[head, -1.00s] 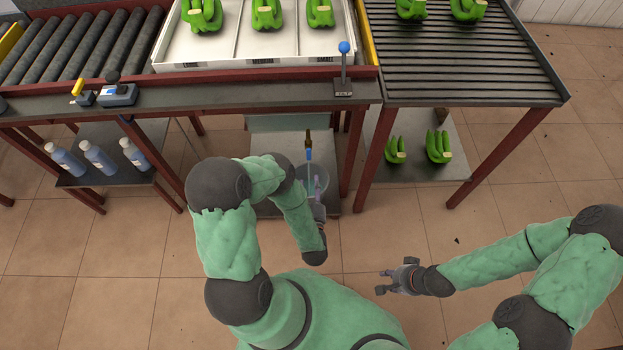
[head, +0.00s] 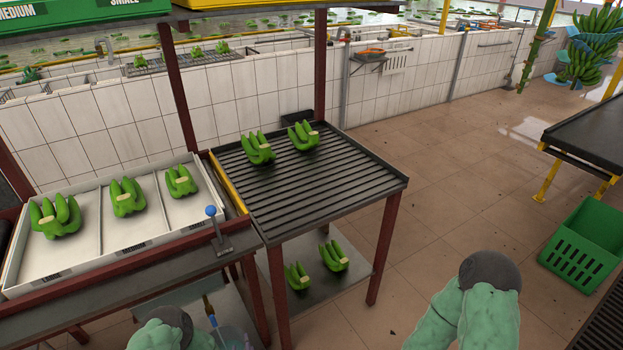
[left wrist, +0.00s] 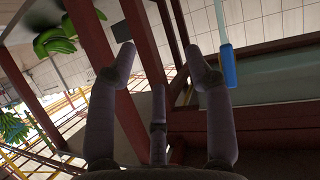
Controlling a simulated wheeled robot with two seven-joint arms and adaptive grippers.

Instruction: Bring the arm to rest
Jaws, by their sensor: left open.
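My left arm (head: 160,329) shows only in part at the lower left edge of the head view, in front of the work table; its gripper is not clearly seen there. In the left wrist view my left gripper (left wrist: 160,62) is open, its fingers apart with nothing between them, facing dark red table legs and beams. My right arm (head: 480,290) shows at the bottom right of the head view over the floor. Its gripper is out of the picture.
A slatted table (head: 310,185) and a white tray (head: 85,262) hold green banana bunches. A blue-handled tool (head: 210,312) stands by my left arm; blue also shows in the left wrist view (left wrist: 229,68). A green crate (head: 585,248) stands right. The middle floor is open.

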